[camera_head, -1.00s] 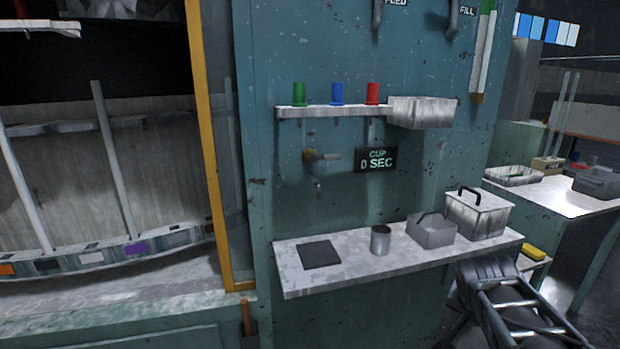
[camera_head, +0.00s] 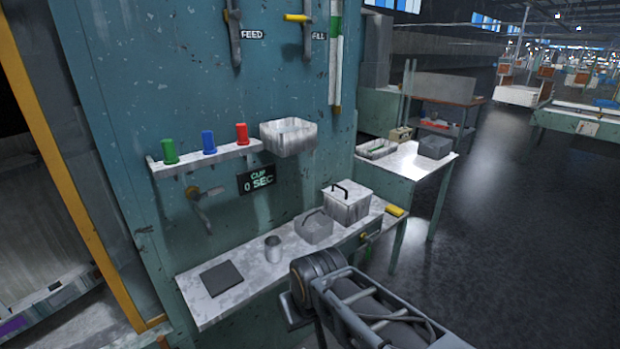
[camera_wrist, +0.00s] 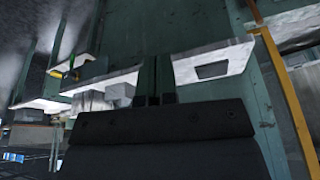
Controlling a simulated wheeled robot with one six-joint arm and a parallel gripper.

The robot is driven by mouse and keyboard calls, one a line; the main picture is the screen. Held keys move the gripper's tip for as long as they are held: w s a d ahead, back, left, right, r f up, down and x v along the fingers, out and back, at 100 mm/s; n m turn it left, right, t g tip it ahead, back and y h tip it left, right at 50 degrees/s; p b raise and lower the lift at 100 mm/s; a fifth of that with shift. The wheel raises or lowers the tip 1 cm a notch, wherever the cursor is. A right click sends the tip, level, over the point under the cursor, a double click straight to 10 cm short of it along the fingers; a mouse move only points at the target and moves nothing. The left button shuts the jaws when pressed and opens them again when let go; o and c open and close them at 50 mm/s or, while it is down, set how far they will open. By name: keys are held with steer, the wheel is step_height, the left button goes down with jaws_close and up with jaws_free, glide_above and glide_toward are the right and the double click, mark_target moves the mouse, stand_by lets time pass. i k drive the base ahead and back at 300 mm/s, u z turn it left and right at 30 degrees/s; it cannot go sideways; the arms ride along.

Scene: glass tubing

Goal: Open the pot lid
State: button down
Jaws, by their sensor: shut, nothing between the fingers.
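In the wrist view, which is upside down, pale box shapes (camera_wrist: 92,101) show left of the fingers; I cannot tell details. My gripper (camera_wrist: 155,98) is shut and empty, apart from the pot. In the head view my arm hides the gripper tips.
The shelf (camera_head: 195,292) also carries a dark square plate (camera_head: 221,278) and a metal cup (camera_head: 273,249). Above are green, blue and red cylinders (camera_head: 208,142) and a white bin (camera_head: 288,138). A side table (camera_head: 408,161) stands behind right. Open floor lies right.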

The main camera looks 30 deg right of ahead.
mark_target(347, 192)
steer(key=k, duration=0.5)
steer(key=z, duration=0.7)
steer(key=i, duration=0.8)
steer(key=z, duration=0.15)
